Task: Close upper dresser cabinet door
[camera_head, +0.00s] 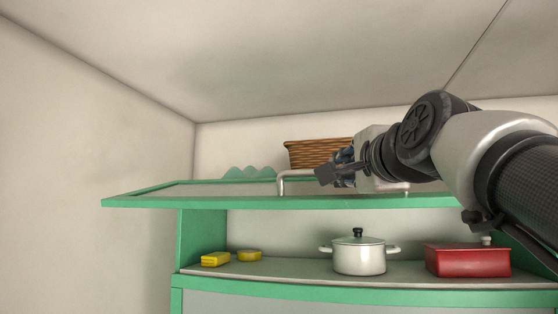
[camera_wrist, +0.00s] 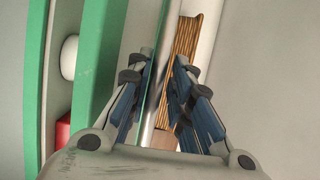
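The upper cabinet door (camera_head: 150,200) is a green-framed panel swung up to nearly horizontal, so the shelf below it is open to view. A pale bar handle (camera_head: 296,173) stands up from its panel. My gripper (camera_head: 322,174) is at the handle, above the door, and hides part of it. In the wrist view my gripper (camera_wrist: 164,62) has its fingers spread, with a pale bar running between them. I cannot tell whether the fingers touch it. Green frame edges (camera_wrist: 95,70) run along the left of that view.
A wicker basket (camera_head: 310,153) sits above, behind the door. On the open shelf (camera_head: 300,271) are yellow sponge-like pieces (camera_head: 216,259), a white lidded pot (camera_head: 358,258) and a red box (camera_head: 468,262). The wall and ceiling are close; free room lies left of the door.

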